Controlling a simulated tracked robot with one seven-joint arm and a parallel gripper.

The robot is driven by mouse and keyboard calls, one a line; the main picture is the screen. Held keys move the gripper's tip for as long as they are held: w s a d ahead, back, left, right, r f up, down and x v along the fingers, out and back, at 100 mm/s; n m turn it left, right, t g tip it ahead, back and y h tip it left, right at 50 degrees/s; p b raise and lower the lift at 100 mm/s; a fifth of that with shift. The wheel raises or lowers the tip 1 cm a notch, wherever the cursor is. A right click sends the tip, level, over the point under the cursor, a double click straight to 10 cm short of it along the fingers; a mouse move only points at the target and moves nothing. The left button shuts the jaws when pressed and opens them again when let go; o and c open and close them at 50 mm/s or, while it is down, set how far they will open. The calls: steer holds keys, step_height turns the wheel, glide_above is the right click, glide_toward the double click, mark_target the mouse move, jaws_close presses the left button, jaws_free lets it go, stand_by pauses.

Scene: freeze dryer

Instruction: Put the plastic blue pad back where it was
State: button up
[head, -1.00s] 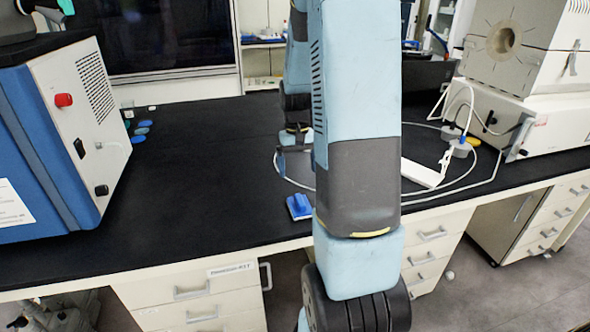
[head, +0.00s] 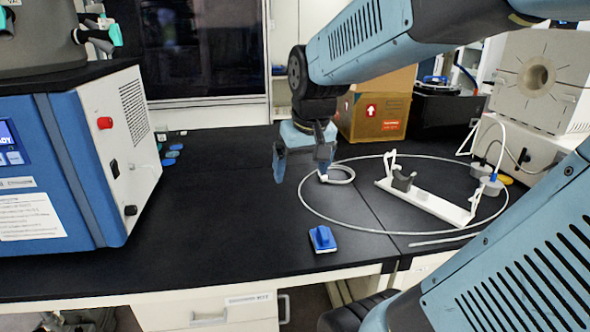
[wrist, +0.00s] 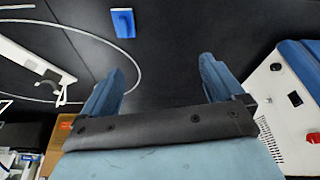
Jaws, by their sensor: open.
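The blue plastic pad (head: 322,239) lies on the black bench near its front edge, with a blue grip on top and a pale base edge. It also shows in the wrist view (wrist: 123,23), near the top and left of centre. My gripper (head: 303,172) is above the bench, behind the pad in the head view and apart from it. In the wrist view its two blue fingers (wrist: 160,85) are spread wide with nothing between them.
The blue and white freeze dryer (head: 90,165) stands at the left, with small blue-green items (head: 172,152) beside it. A white cable loop (head: 330,218) and white stand (head: 430,203) lie right. A cardboard box (head: 375,112) is behind. The bench's middle-left is clear.

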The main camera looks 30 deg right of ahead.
steer(key=s+a+r+t, duration=0.2)
steer(key=s+a+r, duration=0.1)
steer(key=s, duration=0.4)
steer(key=shift+n, duration=0.4)
steer(key=shift+a, duration=0.1)
stand_by(0.6)
